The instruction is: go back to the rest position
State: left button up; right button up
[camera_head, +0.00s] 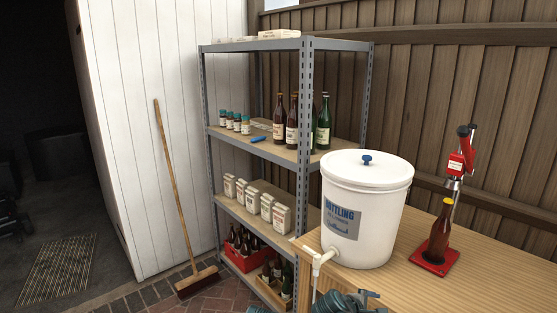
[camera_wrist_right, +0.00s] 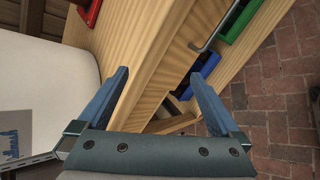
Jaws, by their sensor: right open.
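My right gripper (camera_wrist_right: 157,75) is open in the right wrist view, with its two blue fingers spread and nothing between them. It is in front of the wooden bench (camera_wrist_right: 145,60), whose edge runs between the fingers. In the head view, part of a teal arm of mine shows at the bottom edge, close in front of the white bottling bucket (camera_head: 365,205). My left gripper is not in view.
A red capper (camera_head: 458,165) with a brown bottle (camera_head: 441,232) stands on the bench. The bucket's spigot (camera_head: 318,262) juts past the bench edge. A shelf rack (camera_head: 304,130) and a broom (camera_head: 172,180) stand left. Blue (camera_wrist_right: 203,75) and green (camera_wrist_right: 240,20) bins show beside the bench.

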jog(key=s+a+f+m+g+y+b, duration=0.2)
jog(key=s+a+f+m+g+y, duration=0.15)
jog(key=s+a+f, duration=0.5)
jog(key=s+a+f+m+g+y+b, duration=0.25)
jog(key=s+a+f+m+y, duration=0.2)
jog(key=a, duration=0.65)
notch_tip(320, 180, up, 13)
jog(key=p, duration=1.3)
jog(key=shift+s+m+h+p, duration=0.3)
jog(key=shift+s+m+h, duration=0.1)
jog(key=shift+s, duration=0.05)
jog(key=shift+d, duration=0.15)
